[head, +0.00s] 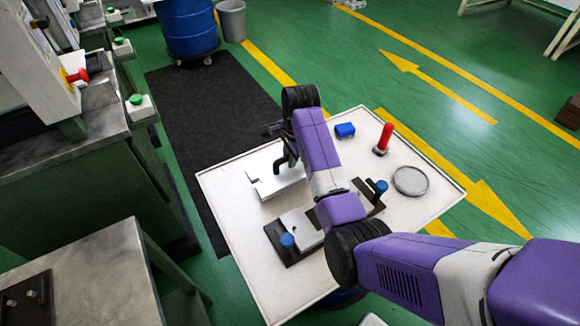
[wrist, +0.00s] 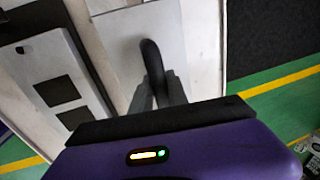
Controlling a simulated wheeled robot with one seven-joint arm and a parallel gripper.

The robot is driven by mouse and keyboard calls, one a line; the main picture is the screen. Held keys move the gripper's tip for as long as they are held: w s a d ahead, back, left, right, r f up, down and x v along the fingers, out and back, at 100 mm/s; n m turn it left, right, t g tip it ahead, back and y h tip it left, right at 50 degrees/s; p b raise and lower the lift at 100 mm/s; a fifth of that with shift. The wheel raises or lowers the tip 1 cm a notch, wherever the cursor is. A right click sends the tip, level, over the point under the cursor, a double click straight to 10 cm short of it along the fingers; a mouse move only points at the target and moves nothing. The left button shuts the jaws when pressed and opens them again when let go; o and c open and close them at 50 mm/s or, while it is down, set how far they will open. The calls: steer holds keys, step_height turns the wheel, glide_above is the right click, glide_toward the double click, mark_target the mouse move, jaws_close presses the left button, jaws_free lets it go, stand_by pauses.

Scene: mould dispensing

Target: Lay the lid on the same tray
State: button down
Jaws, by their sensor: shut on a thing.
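The lid is a flat pale plate (head: 262,187) with a curved black handle; in the wrist view the plate (wrist: 112,32) fills the upper middle. My gripper (head: 282,150) is above it at the left part of the white rimmed tray (head: 232,236). Its fingers are shut on the black handle (wrist: 151,58). I cannot tell whether the lid touches the tray or hangs just above it. The mould (head: 298,222), a pale plate on a dark base with blue knobs, lies beside it, partly hidden by my arm. The wrist view shows two dark square pockets in the mould (wrist: 42,62).
The tray's front left part is bare. A machine bench (head: 70,150) stands to the left, a blue drum (head: 188,30) behind.

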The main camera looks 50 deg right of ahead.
mark_target(294, 171)
steer(key=shift+f, duration=2.2)
steer(key=shift+f, duration=0.15)
steer(key=c, duration=1.3)
jaws_free()
steer(key=r, duration=0.4)
steer(key=s+r, duration=0.1)
steer(key=r, duration=0.3)
steer(key=s+r, duration=0.1)
steer(key=r, duration=0.3)
steer(key=shift+s+a, duration=0.15)
steer(key=shift+a, duration=0.15)
